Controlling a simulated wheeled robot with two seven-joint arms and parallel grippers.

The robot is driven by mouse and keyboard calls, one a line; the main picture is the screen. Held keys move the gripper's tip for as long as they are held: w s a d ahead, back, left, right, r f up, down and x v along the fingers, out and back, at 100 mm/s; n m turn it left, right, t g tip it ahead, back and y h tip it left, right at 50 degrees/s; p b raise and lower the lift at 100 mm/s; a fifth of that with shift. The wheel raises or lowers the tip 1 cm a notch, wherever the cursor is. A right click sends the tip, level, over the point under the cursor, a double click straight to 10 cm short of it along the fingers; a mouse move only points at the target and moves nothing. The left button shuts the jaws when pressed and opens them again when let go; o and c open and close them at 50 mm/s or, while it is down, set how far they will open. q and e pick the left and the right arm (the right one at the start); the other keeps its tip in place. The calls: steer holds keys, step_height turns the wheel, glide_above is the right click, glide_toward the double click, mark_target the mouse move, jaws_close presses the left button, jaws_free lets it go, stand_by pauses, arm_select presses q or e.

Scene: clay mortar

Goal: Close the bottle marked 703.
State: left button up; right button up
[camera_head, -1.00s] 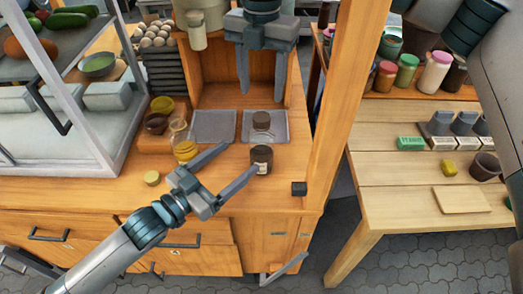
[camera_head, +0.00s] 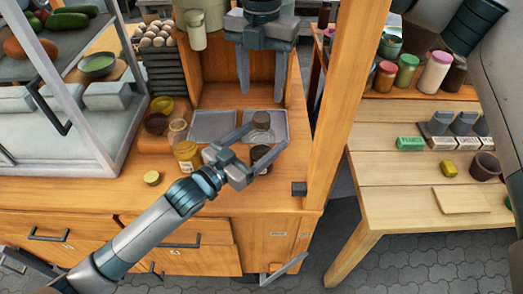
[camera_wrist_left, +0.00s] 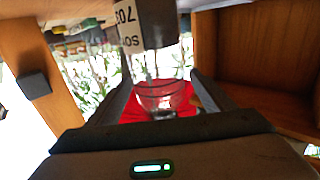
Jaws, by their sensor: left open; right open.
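The bottle marked 703 (camera_wrist_left: 145,25) shows upside down in the left wrist view, dark with a white label. Clear glass (camera_wrist_left: 165,97) shows between the fingers below it. In the head view a short dark bottle (camera_head: 261,153) stands on the counter, partly hidden by my left gripper (camera_head: 267,146), which is open with its fingers on either side of it. Contact cannot be told. A jar with a brown top (camera_head: 262,120) stands behind, on a grey tray. A round yellowish lid (camera_head: 152,178) lies at left. My right gripper (camera_head: 262,88) is open, pointing down above the trays, empty.
A glass jar with yellow contents (camera_head: 184,150) stands left of my left gripper. A grey tray (camera_head: 213,126) lies behind. A wooden post (camera_head: 342,90) bounds the counter on the right. A small dark block (camera_head: 299,188) sits near the front edge. A display case (camera_head: 90,120) is at left.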

arm_select(q)
jaws_close()
arm_select(e)
steer(key=shift+n, duration=0.4)
